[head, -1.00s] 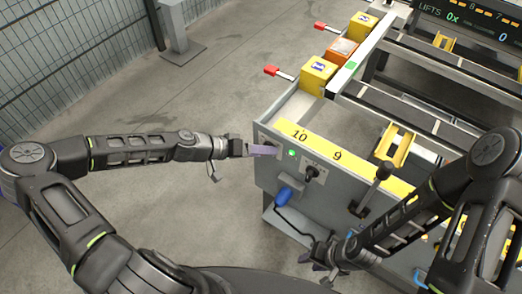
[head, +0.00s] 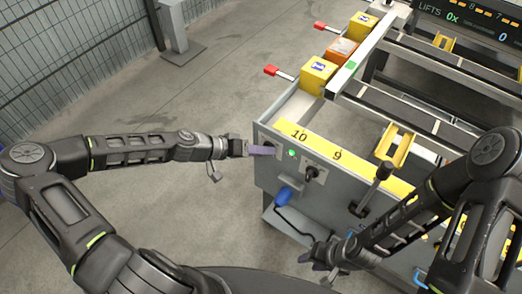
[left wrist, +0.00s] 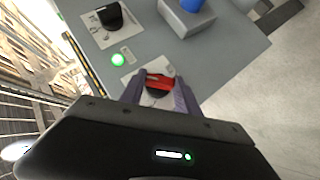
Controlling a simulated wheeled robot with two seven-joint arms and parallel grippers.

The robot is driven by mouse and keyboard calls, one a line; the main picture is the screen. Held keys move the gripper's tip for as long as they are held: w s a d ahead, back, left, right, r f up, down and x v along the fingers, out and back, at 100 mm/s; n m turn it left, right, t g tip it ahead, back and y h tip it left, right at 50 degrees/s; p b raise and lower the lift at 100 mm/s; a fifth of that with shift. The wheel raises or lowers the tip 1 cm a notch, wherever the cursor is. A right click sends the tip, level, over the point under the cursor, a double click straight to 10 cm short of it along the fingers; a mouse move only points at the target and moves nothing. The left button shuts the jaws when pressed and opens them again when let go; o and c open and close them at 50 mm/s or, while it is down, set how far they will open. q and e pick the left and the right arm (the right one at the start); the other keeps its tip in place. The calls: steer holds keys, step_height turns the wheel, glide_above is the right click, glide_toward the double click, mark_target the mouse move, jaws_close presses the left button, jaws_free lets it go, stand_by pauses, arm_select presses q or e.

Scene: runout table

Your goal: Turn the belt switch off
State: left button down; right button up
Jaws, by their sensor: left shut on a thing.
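A red switch handle on a round black base (left wrist: 158,82) sits on a pale plate on the grey panel in the left wrist view; I take it to be the belt switch. My left gripper (left wrist: 159,92) is shut on this red handle, a purple finger on each side. In the head view my left gripper (head: 264,150) is at the panel's left end and hides the handle. A lit green lamp (head: 292,153) is beside it, and also shows in the left wrist view (left wrist: 118,60). My right gripper (head: 322,262) is low in front of the panel; its jaw opening is unclear.
A black knob (head: 312,173) is right of the lamp, with a black-knobbed lever (head: 384,171) further right. Yellow and orange blocks stand at the table's far left corner.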

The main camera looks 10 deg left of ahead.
arm_select(q)
steer(key=shift+f, duration=0.1)
steer(key=n+t+h+b, duration=0.2)
steer(key=n+h+b, duration=0.1)
steer(key=n, duration=0.1)
steer(key=f+n+t+h+b, duration=0.1)
steer(key=n+t+h+b, duration=0.1)
steer(key=n+h+b, duration=0.1)
steer(key=n+t+h+b, duration=0.2)
steer(key=n+h+b, duration=0.2)
steer(key=n, duration=0.3)
steer(key=shift+f+b, duration=0.25)
steer(key=shift+b, duration=0.05)
stand_by(0.4)
steer(key=shift+t, duration=0.4)
steer(key=c, duration=0.9)
jaws_free()
